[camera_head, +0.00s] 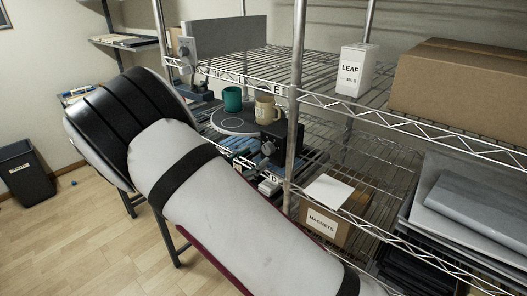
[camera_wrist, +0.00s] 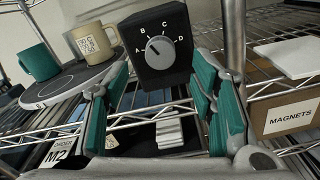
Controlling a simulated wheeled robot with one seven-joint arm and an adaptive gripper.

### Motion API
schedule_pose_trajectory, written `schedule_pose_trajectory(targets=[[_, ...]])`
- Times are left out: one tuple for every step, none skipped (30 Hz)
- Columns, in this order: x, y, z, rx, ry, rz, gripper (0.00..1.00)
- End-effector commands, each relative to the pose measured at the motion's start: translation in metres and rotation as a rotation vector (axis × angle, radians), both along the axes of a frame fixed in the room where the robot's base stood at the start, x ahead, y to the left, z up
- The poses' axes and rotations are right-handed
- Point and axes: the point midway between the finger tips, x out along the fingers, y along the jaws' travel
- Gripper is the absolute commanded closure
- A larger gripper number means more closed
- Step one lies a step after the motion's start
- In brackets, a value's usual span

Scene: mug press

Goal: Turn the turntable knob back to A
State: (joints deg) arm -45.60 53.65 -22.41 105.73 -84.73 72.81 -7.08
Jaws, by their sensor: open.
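The grey round knob (camera_wrist: 160,52) sits on the front of a black box (camera_wrist: 176,80) marked A, B, C and D. Its pointer mark faces upper left, on the A–B side; I cannot tell the exact letter. The box also shows in the head view (camera_head: 287,133). The turntable (camera_wrist: 50,92) is a grey disc left of the box, also in the head view (camera_head: 226,127). It carries a teal mug (camera_wrist: 39,62) and a beige mug (camera_wrist: 90,46) with a label. My gripper (camera_wrist: 161,72) is open, its teal fingers on either side of the knob's line, apart from it.
A wire shelf with steel posts (camera_head: 296,90) surrounds the box; one post stands close right of it. A MAGNETS carton (camera_head: 325,226) lies lower right. A LEAF box (camera_head: 355,70) and a large carton (camera_head: 458,85) are on the upper shelf. My arm hides part of the lower shelf.

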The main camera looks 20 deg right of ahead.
Motion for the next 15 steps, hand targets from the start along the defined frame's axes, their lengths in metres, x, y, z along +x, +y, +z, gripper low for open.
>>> schedule_pose_trajectory(targets=[[0.004, -0.009, 0.001, -0.001, 0.0, -0.004, 0.49], [0.007, -0.014, 0.001, -0.001, 0.0, -0.004, 0.49], [0.011, -0.019, 0.001, 0.0, 0.0, -0.002, 0.49], [0.014, -0.023, 0.001, -0.001, -0.002, -0.002, 0.49], [0.016, -0.026, 0.001, 0.0, -0.001, -0.003, 0.49], [0.019, -0.03, 0.0, 0.0, -0.001, -0.003, 0.49], [0.021, -0.032, 0.0, 0.0, 0.0, -0.002, 0.49], [0.023, -0.035, 0.0, 0.0, 0.0, -0.002, 0.49], [0.025, -0.038, 0.0, 0.0, 0.0, -0.001, 0.49], [0.026, -0.04, 0.0, 0.0, 0.0, -0.002, 0.49], [0.027, -0.041, 0.0, 0.0, 0.0, -0.002, 0.49], [0.028, -0.042, 0.0, -0.001, 0.0, -0.001, 0.49], [0.028, -0.043, 0.0, 0.0, 0.0, -0.001, 0.49], [0.029, -0.043, 0.0, 0.0, 0.0, -0.001, 0.49], [0.029, -0.044, 0.0, 0.0, 0.0, -0.001, 0.49]])
